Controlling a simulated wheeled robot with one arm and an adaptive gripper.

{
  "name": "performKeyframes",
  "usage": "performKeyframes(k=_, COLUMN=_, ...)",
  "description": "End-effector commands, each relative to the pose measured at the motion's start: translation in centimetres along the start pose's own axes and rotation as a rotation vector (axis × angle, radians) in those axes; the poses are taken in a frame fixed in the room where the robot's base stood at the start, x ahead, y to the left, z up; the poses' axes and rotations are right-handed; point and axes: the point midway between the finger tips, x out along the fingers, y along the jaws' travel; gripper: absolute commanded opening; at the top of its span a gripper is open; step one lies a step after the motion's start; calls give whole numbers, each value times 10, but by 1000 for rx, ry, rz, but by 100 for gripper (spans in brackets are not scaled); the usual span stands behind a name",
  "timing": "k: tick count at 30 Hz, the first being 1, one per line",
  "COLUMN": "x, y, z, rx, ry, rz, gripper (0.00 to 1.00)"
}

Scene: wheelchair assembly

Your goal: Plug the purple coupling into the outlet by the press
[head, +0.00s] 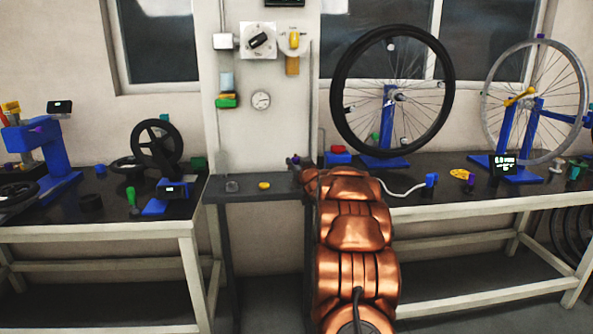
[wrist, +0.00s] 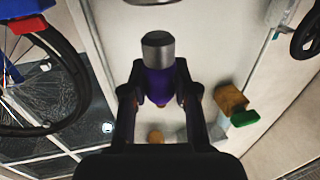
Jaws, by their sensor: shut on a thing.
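My gripper (wrist: 160,88) is shut on the purple coupling (wrist: 158,84), one finger on each side of it. The coupling is purple with a grey metal cylindrical end that points toward the top of the wrist view. In the head view, a small dark purple end (head: 296,159) shows beside my copper-coloured arm, above the narrow dark shelf; the arm hides most of the gripper. A blue press-like stand (head: 45,150) is on the left bench. I cannot tell which fitting is the outlet; the coupling appears apart from any fitting.
A black-tyred wheel (head: 392,92) stands on the right bench (head: 440,205). The narrow shelf (head: 255,191) holds a few small items. A white cable (head: 405,190) lies right of my arm.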

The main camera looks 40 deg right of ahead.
Motion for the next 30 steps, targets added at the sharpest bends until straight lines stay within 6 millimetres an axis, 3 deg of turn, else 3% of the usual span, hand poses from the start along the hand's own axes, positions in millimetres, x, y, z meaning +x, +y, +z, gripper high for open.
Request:
performKeyframes(k=8, x=-17, y=-21, z=2, rx=3, ry=-4, rz=-1, gripper=0)
performKeyframes(k=30, x=-92, y=-110, z=-11, rx=1, ry=-2, rz=-2, gripper=0)
